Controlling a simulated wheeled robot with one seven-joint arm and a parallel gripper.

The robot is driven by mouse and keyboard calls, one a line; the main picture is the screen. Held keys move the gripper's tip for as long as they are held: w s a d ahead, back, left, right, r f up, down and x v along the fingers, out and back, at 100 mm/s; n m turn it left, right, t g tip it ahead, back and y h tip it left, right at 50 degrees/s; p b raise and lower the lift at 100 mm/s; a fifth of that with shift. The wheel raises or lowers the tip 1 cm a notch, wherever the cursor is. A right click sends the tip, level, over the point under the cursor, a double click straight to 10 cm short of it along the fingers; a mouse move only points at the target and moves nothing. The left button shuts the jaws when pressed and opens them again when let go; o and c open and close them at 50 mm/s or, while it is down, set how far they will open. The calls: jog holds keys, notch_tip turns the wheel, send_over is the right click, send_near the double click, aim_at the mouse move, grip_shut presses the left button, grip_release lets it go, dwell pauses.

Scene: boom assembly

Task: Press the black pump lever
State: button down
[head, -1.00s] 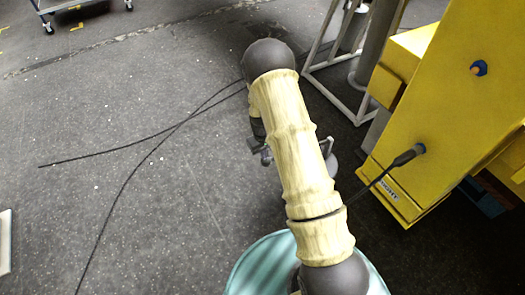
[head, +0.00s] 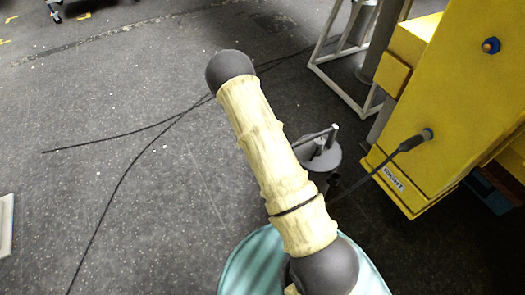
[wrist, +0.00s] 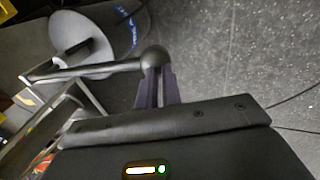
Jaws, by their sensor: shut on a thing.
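The black pump lever (head: 313,138) shows in the head view as a dark bar just right of my arm, above a grey round plate (head: 324,158). In the wrist view the lever (wrist: 95,70) runs from the left to a dark ball knob (wrist: 154,57). My gripper (wrist: 156,76) is shut on the lever at its knob end, with its two dark fingers just below the ball. The grey plate (wrist: 72,27) shows behind the lever there. My arm hides the gripper and the knob in the head view.
A yellow machine (head: 440,100) with a black cable plug (head: 411,143) stands close on the right. A white metal frame (head: 338,75) stands behind. Black cables (head: 125,133) lie on the grey floor at the left, which is otherwise largely open.

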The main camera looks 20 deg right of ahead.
jog(key=shift+s+a+f, duration=0.15)
jog(key=shift+s+f, duration=0.15)
jog(key=shift+f, duration=0.45)
jog(key=p+v, duration=0.4)
jog(key=v, duration=1.1)
jog(key=shift+w+r, duration=0.15)
jog(key=shift+w, duration=0.25)
jog(key=shift+a+r, duration=0.1)
